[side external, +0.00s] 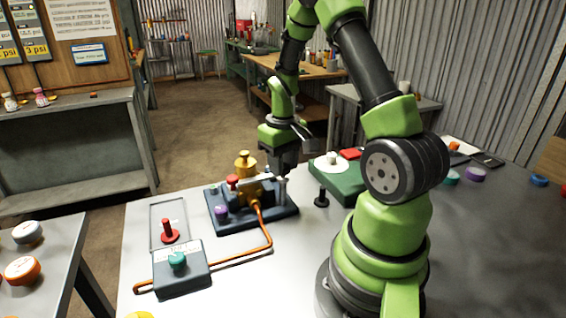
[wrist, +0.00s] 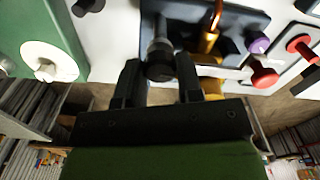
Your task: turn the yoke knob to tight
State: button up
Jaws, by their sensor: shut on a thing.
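The dark round knob, which I take to be the yoke knob (wrist: 160,62), sits between my gripper's two fingers (wrist: 160,78) in the wrist view. My gripper is shut on it. In the side external view my gripper (side external: 284,168) points down at the right end of the valve assembly, and the knob is largely hidden by the fingers. A brass valve body (side external: 245,190) with a pale metal bar stands on the dark blue base (side external: 280,213). Any tight marking is not readable.
A red knob (side external: 233,181) and a purple knob (side external: 221,212) sit left of the brass body. An orange hose (side external: 268,235) runs to a grey box with a teal knob (side external: 177,260). A green block (side external: 345,188) and a black peg (side external: 321,197) stand right.

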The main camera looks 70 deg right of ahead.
dwell(0.4)
jog(key=o, duration=0.9)
notch_tip(320, 180, up, 10)
jog(key=shift+r, duration=0.1)
jog(key=a+r+t, duration=0.3)
jog(key=a+r, duration=0.4)
jog(key=a, duration=0.4)
jog(key=s+a+r+t, duration=0.1)
jog(key=s+a, duration=0.1)
jog(key=a, duration=0.1)
jog(key=s+a+r+n+t+y, duration=0.1)
jog(key=s+a, duration=0.2)
jog(key=s+a+r+t+y, duration=0.1)
jog(key=s+a+t, duration=0.1)
jog(key=s+a, duration=0.1)
jog(key=shift+a, duration=0.4)
